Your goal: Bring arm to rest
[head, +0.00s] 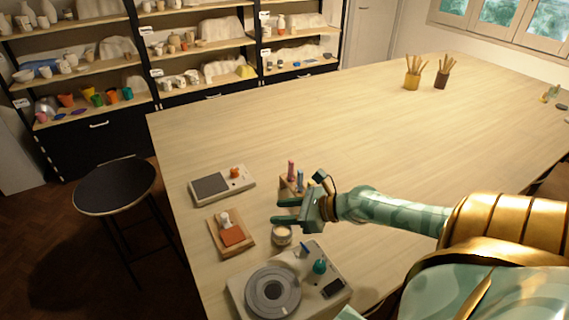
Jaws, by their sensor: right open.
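My right arm comes in from the right over the wooden table (290,125). My right gripper (280,211) is open, its two green fingers pointing left. It is empty as far as I can see. It is above a small jar (281,236) and in front of a small wooden holder (288,186) with a pink and a blue tool. I cannot tell whether the gripper touches either one. My left gripper is not in view.
A grey device (222,186), a wooden board (245,247) with an orange block and a turntable device (273,289) lie near the left edge. Brush cups (412,81) stand far back. A stool (115,186) and shelves are left. The table's middle is clear.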

